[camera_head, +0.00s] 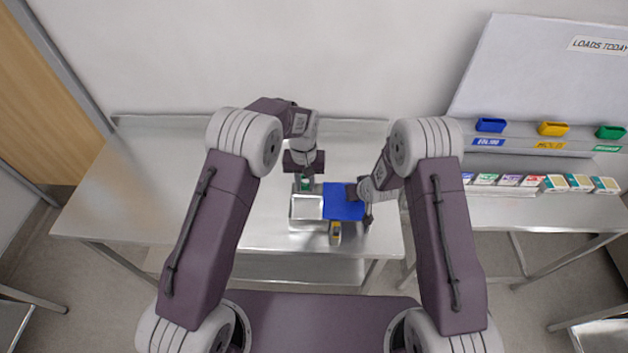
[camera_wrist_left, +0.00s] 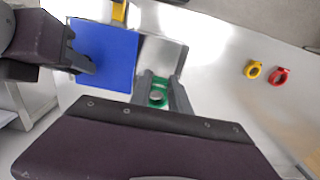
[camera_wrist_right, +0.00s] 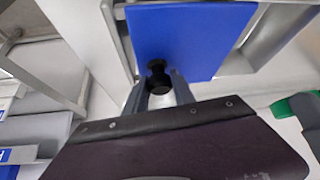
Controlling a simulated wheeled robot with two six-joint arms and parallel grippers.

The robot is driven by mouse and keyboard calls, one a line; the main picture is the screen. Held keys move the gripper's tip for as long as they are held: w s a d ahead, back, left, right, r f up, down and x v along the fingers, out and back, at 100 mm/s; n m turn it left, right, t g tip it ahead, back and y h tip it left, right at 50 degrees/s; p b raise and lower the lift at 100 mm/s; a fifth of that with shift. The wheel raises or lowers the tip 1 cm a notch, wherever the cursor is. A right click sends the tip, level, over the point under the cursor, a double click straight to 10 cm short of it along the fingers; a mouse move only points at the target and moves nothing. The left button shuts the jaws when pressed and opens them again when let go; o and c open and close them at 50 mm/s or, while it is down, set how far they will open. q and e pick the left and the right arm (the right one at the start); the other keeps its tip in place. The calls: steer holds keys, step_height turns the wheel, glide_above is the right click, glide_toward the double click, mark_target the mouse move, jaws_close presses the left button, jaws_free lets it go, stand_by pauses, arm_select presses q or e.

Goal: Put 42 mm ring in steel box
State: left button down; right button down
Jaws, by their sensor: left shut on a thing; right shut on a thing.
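My left gripper (camera_head: 305,186) is shut on a green ring (camera_wrist_left: 157,96), just behind the steel box in the head view. The ring also shows at the right edge of the right wrist view (camera_wrist_right: 281,108). The steel box (camera_head: 307,225) has an open, uncovered part on the left, bare inside. A blue panel (camera_head: 342,209) lies to the right of that opening and looks like its lid. My right gripper (camera_wrist_right: 158,90) is shut on a black knob (camera_wrist_right: 158,66) on the blue panel. I cannot read any ring size.
A yellow ring (camera_wrist_left: 253,69) and a red ring (camera_wrist_left: 281,75) lie apart on the steel table (camera_head: 150,190). A yellow-and-grey item (camera_head: 335,233) sits at the box's front.

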arm_select(q)
steer(key=shift+f, duration=5.4)
arm_select(e)
steer(key=shift+w, duration=0.1)
arm_select(q)
steer(key=c, duration=1.1)
jaws_free()
steer(key=shift+c, duration=0.2)
steer(key=o, duration=0.5)
step_height(320, 180, up, 11)
steer(key=shift+r, duration=0.1)
